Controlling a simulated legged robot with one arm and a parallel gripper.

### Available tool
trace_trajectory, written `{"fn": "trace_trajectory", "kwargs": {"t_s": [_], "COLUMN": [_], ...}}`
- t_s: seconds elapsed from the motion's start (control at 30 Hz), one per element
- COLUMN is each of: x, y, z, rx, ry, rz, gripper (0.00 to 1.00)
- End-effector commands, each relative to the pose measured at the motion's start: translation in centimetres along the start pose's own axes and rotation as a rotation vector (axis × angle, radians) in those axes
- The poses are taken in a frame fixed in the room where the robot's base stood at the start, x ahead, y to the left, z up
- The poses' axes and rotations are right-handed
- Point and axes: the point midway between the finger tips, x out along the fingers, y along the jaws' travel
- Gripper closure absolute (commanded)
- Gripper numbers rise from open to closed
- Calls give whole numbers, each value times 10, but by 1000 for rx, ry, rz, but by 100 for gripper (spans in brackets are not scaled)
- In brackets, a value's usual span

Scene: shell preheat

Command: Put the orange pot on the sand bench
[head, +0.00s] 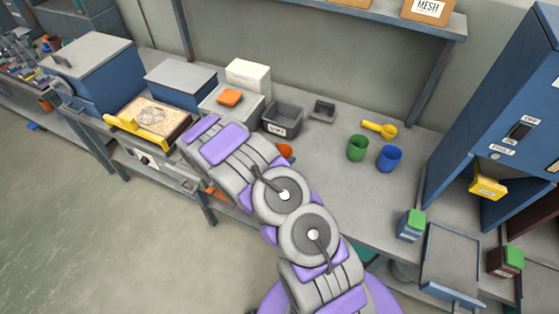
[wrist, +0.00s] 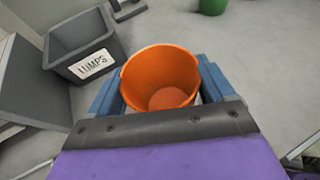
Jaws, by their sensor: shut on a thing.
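The orange pot (wrist: 160,62) is between the two blue fingers of my gripper (wrist: 161,85) in the wrist view. The gripper is shut on it. The pot looks upright and empty, with its open mouth toward the camera. In the head view a small part of the pot (head: 285,150) shows beside my arm, which hides the gripper. A box with a sandy, patterned top (head: 160,118) and a yellow bar along its front stands at the left; it may be the sand bench, but no label shows.
A grey bin marked LUMPS (wrist: 75,45) stands close left of the pot. A green cup (head: 357,148), a blue cup (head: 389,158) and a yellow scoop (head: 379,129) stand to the right. An orange block (head: 230,97) lies on a grey plate. Bare worktop (head: 320,165) lies between.

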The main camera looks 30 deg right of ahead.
Motion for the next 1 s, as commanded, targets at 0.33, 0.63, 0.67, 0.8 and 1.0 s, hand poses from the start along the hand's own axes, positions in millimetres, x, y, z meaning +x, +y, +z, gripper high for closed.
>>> {"fn": "trace_trajectory", "kwargs": {"t_s": [0.33, 0.63, 0.67, 0.8, 1.0], "x": [6, 10, 10, 10, 8], "y": [1, 0, 0, 0, 1], "z": [-31, -34, -33, -33, -33], "rx": [-5, -3, -3, -3, -3], "ry": [-4, -1, -1, -1, -3], "rz": [1, 1, 1, 1, 1], "gripper": [75, 14, 11, 0, 0]}}
